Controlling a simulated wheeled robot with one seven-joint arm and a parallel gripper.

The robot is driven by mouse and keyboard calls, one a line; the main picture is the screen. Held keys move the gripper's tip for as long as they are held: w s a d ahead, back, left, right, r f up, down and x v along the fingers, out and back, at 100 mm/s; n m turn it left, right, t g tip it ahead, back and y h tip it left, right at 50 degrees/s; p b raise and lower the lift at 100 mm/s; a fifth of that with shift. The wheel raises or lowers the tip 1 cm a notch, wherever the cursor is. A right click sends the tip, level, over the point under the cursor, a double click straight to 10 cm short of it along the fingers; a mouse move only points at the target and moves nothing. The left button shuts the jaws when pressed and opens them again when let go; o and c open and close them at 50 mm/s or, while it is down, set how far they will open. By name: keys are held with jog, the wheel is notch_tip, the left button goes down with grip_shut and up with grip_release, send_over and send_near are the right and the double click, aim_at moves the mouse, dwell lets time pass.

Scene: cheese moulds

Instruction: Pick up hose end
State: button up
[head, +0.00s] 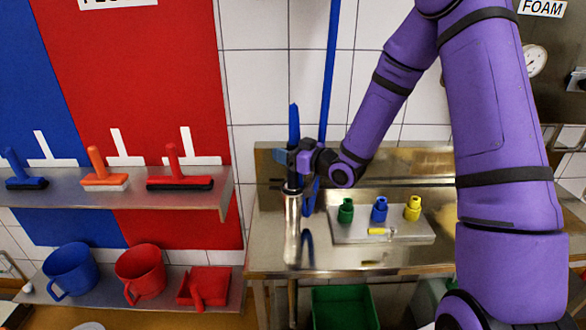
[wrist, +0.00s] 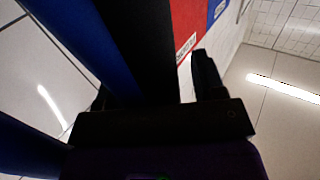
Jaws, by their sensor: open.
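The blue hose (head: 331,75) hangs down the tiled wall in the head view. Its end appears to be the upright blue piece (head: 294,122) that stands above a dark collar and a shiny metal cylinder (head: 292,225) at the sink's left. My gripper (head: 284,158) is at this upright piece, just above the cylinder, and partly hides it. In the wrist view my gripper (wrist: 155,90) is open, and a blue and black length (wrist: 85,45) passes close between its fingers. Whether the fingers touch it I cannot tell.
A steel sink counter (head: 268,255) carries a plate (head: 350,237) with green, blue and yellow fittings right of the cylinder. A shelf (head: 225,185) with brushes and a lower shelf with blue and red jugs are at left. A green crate (head: 345,308) is below.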

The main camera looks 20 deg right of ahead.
jog(key=c, duration=1.1)
jog(key=shift+r, duration=0.2)
notch_tip(320, 180, up, 11)
